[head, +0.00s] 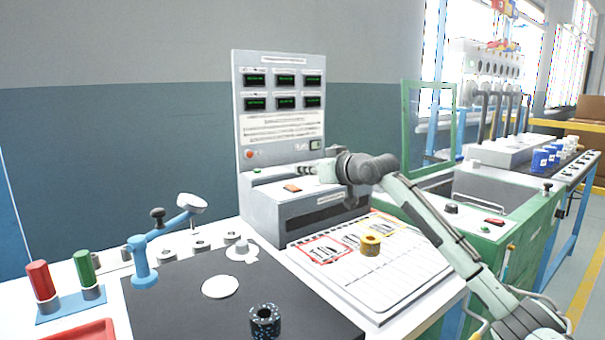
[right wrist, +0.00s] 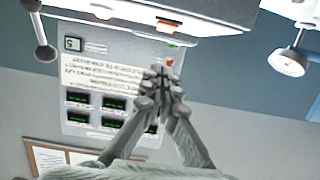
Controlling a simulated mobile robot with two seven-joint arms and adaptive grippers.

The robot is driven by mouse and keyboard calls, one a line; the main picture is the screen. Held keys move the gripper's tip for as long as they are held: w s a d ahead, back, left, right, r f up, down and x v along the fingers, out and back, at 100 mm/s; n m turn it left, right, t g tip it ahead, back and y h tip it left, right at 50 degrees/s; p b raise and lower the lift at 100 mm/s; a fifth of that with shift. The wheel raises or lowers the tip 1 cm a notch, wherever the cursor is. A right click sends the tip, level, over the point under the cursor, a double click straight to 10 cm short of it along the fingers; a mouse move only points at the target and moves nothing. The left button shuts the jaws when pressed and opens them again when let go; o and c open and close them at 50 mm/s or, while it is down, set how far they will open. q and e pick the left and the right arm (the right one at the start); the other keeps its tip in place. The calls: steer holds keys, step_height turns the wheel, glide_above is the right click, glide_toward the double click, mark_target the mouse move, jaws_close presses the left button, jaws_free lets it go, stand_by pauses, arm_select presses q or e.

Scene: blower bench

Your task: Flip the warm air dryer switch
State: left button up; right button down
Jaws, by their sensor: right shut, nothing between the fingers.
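The grey control machine (head: 275,125) stands on the bench against the wall. An orange rocker switch (head: 292,188) sits on its ledge; it also shows in the right wrist view (right wrist: 168,25). The labels are too small to tell which is the warm air dryer switch. My right gripper (head: 303,170) is shut and empty, over the ledge in front of the upright panel. In the right wrist view its fingertips (right wrist: 158,76) meet near the red knob (right wrist: 169,61). My left gripper is not in view.
A green button (head: 257,170) sits on the ledge's left. A blue jointed stand (head: 160,243) and a black patterned roll (head: 264,320) are at left. A green cabinet (head: 500,240) stands right.

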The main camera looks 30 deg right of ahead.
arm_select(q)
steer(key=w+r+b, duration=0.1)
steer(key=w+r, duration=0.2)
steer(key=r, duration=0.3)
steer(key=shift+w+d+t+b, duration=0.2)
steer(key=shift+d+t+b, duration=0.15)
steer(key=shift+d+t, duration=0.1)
arm_select(e)
steer(key=f+v, duration=0.2)
steer(key=v, duration=0.6)
steer(key=shift+s+r, duration=0.55)
steer(key=shift+s, duration=0.05)
steer(key=shift+d, duration=0.1)
